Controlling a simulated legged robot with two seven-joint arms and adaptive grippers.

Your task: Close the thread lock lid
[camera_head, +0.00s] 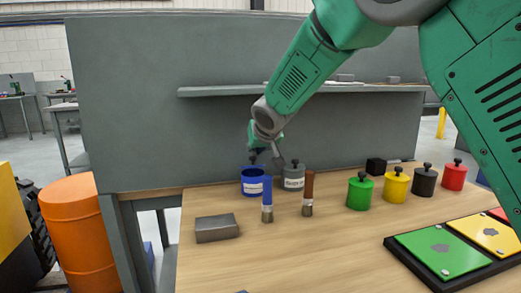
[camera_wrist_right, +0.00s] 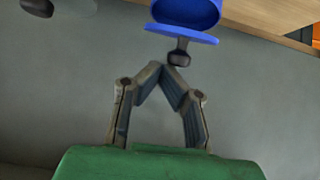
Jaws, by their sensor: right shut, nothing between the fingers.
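A blue pot (camera_head: 254,182) with a white label stands at the back of the table, left of a grey pot (camera_head: 293,178) with a similar label. The label text is too small to read. In the right wrist view the blue pot (camera_wrist_right: 190,12) shows at the top, with its blue lid (camera_wrist_right: 180,34) and dark knob (camera_wrist_right: 179,58).
Blue (camera_head: 267,200) and brown (camera_head: 308,193) brushes stand before the pots. A grey block (camera_head: 216,228) lies left. Green (camera_head: 359,194), yellow (camera_head: 396,188), black (camera_head: 424,182) and red (camera_head: 454,177) pots stand right. A grey panel (camera_head: 150,100) with a shelf (camera_head: 230,91) rises behind.

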